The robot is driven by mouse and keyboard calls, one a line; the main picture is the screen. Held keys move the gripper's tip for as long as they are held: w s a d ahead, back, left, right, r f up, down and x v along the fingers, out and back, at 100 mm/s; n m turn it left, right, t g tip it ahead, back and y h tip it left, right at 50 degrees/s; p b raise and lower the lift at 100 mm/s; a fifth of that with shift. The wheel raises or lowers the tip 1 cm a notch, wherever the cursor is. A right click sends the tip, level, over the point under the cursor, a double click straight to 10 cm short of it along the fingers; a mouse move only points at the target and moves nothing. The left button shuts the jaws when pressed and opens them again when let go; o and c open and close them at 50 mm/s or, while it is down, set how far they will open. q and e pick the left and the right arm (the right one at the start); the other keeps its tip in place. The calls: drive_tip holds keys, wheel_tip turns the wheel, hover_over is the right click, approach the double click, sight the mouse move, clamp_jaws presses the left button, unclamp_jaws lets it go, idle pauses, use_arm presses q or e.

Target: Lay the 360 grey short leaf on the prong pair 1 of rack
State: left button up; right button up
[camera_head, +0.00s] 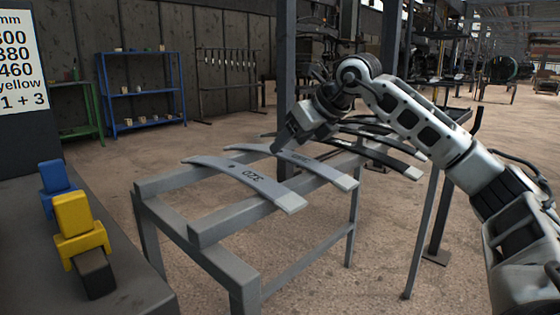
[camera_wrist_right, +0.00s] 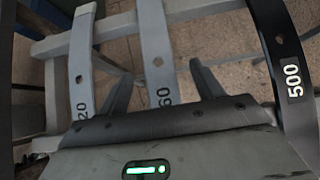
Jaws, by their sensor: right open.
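The grey short leaf (camera_head: 305,166) lies across a grey stand, second from the near end in the head view. In the head view my right gripper (camera_head: 282,146) is over the leaf's far part. The prong pair 1 cannot be made out clearly. My left gripper is out of view.
A grey leaf marked 320 (camera_head: 245,178) lies closest on the stand (camera_head: 215,228). Black leaves lie beyond, one marked 500 (camera_wrist_right: 285,70). A bench (camera_head: 128,290) at left holds yellow (camera_head: 75,214) and blue (camera_head: 54,177) blocks. A dark rack (camera_head: 228,55) stands at the back wall.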

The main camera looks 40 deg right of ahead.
sight(284, 152)
drive_tip(key=x, duration=0.3)
drive_tip(key=shift+a+b, duration=0.1)
drive_tip(key=shift+b, duration=0.25)
drive_tip(key=shift+w+f, duration=0.2)
drive_tip(key=shift+f, duration=0.05)
drive_tip(key=shift+w, duration=0.1)
clamp_jaws()
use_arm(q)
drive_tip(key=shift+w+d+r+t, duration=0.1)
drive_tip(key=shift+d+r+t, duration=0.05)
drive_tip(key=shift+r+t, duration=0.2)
use_arm(e)
drive_tip(key=shift+r, duration=0.15)
drive_tip(key=shift+r, duration=0.1)
